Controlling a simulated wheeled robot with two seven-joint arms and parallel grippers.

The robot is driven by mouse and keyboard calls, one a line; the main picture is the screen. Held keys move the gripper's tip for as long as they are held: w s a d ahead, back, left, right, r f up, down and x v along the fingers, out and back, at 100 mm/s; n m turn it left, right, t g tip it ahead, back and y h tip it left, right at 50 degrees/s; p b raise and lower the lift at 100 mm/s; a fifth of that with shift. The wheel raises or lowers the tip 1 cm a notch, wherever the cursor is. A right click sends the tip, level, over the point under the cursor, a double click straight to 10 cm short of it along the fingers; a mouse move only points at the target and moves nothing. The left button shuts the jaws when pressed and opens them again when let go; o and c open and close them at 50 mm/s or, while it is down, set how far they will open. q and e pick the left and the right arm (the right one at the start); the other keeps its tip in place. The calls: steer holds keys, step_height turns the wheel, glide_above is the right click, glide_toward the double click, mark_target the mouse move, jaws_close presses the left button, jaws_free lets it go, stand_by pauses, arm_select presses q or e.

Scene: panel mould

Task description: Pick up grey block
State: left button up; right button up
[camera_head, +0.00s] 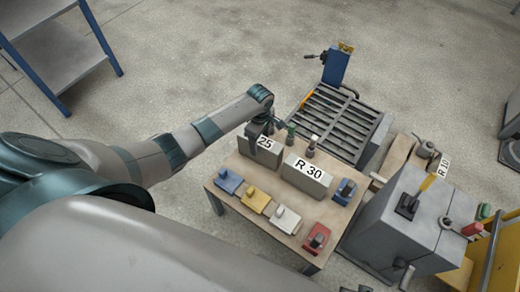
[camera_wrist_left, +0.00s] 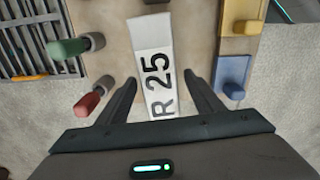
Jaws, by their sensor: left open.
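A grey block marked 25 (camera_head: 262,149) stands on the wooden table (camera_head: 226,200), at its back left; its label reads R 25 in the left wrist view (camera_wrist_left: 152,65). A second grey block marked R 30 (camera_head: 306,178) stands just right of it. My left gripper (camera_head: 262,130) is over the R 25 block and partly covers it. In the left wrist view its open fingers (camera_wrist_left: 161,84) lie on either side of the block's label end, with gaps visible; I cannot tell how deep they reach. My right gripper is not in view.
Green- and red-handled pieces (camera_wrist_left: 68,48) (camera_wrist_left: 88,103) stand near the gripper. A slatted metal rack (camera_head: 340,122) and grey machine (camera_head: 400,225) flank the table.

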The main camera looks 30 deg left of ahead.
arm_select(q)
jaws_close()
steer(key=shift+r, duration=0.1)
steer(key=shift+r, duration=0.1)
